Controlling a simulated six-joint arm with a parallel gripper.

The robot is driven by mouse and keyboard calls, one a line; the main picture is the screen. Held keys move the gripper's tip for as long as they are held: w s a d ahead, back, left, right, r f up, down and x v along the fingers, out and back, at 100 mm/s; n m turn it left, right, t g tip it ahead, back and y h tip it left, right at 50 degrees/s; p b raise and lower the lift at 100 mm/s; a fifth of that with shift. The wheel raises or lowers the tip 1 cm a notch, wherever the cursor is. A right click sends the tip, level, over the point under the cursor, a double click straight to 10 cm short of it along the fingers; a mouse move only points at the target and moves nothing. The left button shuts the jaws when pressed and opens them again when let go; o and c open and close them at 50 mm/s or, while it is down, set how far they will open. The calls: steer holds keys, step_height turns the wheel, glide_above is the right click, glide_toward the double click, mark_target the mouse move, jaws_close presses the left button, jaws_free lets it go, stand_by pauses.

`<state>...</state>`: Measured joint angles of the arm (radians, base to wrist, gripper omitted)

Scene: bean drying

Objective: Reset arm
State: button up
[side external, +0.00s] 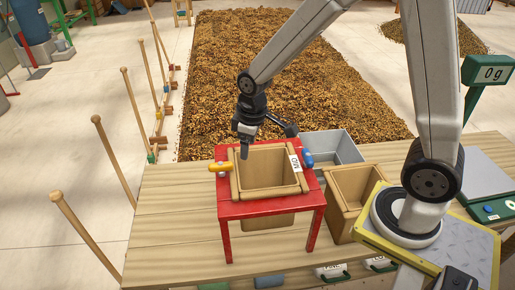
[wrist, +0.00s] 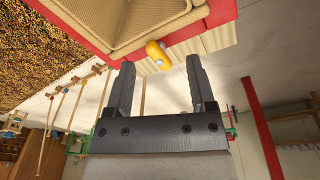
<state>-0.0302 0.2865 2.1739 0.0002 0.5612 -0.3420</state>
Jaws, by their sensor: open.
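My gripper (side external: 246,152) hangs at the far left corner of a wooden box (side external: 268,186) set in a red stand (side external: 263,208). In the wrist view my gripper (wrist: 160,72) has its two dark fingers spread apart with nothing between them. A yellow handle (side external: 220,167) sticks out at the stand's left; in the wrist view the yellow handle (wrist: 158,55) lies just beyond the fingertips. I cannot tell whether a finger touches the box rim. A blue handle (side external: 307,158) is at the right, by a white label.
A grey bin (side external: 345,146) and a second wooden box (side external: 346,193) stand right of the red stand on the wooden table (side external: 170,225). A scale display (side external: 490,74) reads 0 g at the right. Brown beans (side external: 230,60) cover the floor behind; wooden posts (side external: 112,158) stand at the left.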

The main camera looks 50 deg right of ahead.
steer(key=s+d+m+t, duration=0.1)
steer(key=s+m, duration=0.3)
steer(key=s, duration=0.5)
steer(key=shift+s, duration=0.25)
